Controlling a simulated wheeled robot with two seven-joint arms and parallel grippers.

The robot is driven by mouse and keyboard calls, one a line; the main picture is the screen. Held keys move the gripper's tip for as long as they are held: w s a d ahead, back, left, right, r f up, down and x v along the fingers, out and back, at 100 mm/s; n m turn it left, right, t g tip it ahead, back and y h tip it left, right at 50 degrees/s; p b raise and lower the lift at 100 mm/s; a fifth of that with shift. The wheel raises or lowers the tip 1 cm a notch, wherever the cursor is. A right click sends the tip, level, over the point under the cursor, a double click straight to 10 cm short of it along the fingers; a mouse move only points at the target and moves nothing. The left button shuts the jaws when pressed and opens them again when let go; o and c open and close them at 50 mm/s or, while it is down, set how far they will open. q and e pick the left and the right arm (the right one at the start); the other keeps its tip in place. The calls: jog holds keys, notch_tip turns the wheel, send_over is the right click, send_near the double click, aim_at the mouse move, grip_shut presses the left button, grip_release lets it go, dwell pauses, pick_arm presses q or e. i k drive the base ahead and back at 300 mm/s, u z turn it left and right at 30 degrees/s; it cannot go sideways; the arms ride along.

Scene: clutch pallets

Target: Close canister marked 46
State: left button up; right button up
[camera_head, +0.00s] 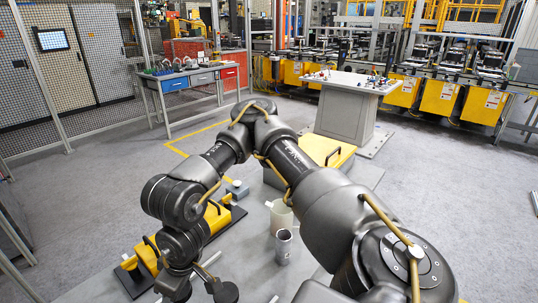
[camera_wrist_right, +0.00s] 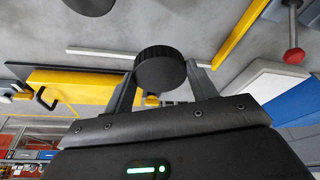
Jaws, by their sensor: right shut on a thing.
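A black round cap with a ribbed edge (camera_wrist_right: 160,62) sits between the two fingers of my right gripper (camera_wrist_right: 160,74), which is shut on it. In the head view my right arm reaches across to the lower left, and its wrist is bent down. A dark disc (camera_head: 223,291) shows beside that wrist; I cannot tell if it is the held cap. A grey metal open-topped canister (camera_head: 283,249) stands upright to the right of the wrist. No number is readable on either. My left gripper is out of view.
Yellow pallet blocks with black handles lie at left (camera_head: 146,262) and behind my arm (camera_head: 325,150). Another dark disc (camera_wrist_right: 90,4) and a red knob (camera_wrist_right: 294,55) show in the wrist view.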

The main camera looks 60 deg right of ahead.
aim_at(284, 247)
jog(key=u, duration=2.5)
jog(key=k, duration=2.95)
jog(key=z, duration=1.7)
jog(key=i, duration=0.4)
jog(key=u, duration=0.2)
